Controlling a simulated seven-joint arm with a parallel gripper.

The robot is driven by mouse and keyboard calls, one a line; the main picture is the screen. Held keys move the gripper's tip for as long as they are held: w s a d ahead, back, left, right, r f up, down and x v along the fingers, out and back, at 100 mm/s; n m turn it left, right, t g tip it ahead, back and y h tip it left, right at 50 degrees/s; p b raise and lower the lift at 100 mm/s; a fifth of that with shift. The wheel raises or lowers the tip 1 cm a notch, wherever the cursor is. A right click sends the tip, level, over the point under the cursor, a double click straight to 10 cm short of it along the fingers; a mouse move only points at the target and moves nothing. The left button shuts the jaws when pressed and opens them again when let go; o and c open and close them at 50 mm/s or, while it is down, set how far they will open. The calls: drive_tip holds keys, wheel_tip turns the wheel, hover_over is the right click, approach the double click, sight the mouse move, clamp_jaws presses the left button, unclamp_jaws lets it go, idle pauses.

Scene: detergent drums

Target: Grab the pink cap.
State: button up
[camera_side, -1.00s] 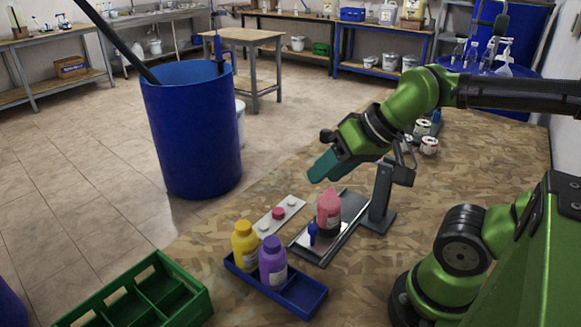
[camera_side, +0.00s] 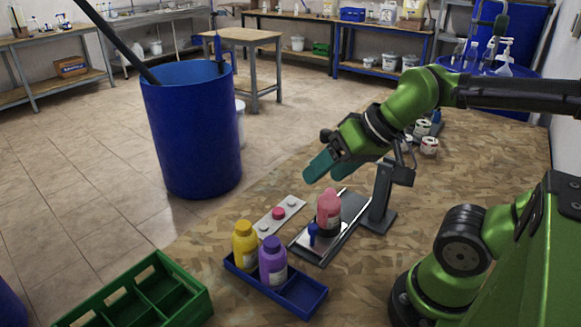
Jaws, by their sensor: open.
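The pink cap (camera_side: 278,213) sits on a pale flat strip (camera_side: 266,227) on the table, between two small whitish caps or pegs. My gripper (camera_side: 330,172) has teal fingers, open and empty. It hangs above and to the right of the cap in the picture, apart from it. A pink bottle (camera_side: 329,210) stands below the gripper on a metal plate, with a small blue object (camera_side: 312,234) beside it.
A blue tray (camera_side: 306,302) holds a yellow bottle (camera_side: 245,245) and a purple bottle (camera_side: 273,262). A dark upright stand (camera_side: 382,192) rises right of the pink bottle. A green crate (camera_side: 186,277) is at lower left. A blue drum (camera_side: 192,130) stands beyond the table.

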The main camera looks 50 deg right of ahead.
drive_tip(key=n+g+h, duration=0.2)
drive_tip(key=n+g, duration=0.1)
drive_tip(key=g, duration=0.4)
hover_over(280, 211)
drive_tip(key=f, duration=1.8)
drive_tip(key=shift+w+a+f, duration=0.1)
drive_tip(key=shift+w+f, duration=0.2)
drive_tip(key=shift+w, duration=0.05)
drive_tip(key=f, duration=0.4)
drive_tip(key=shift+s, duration=0.35)
drive_tip(key=shift+f, duration=0.65)
drive_tip(key=c, duration=1.1)
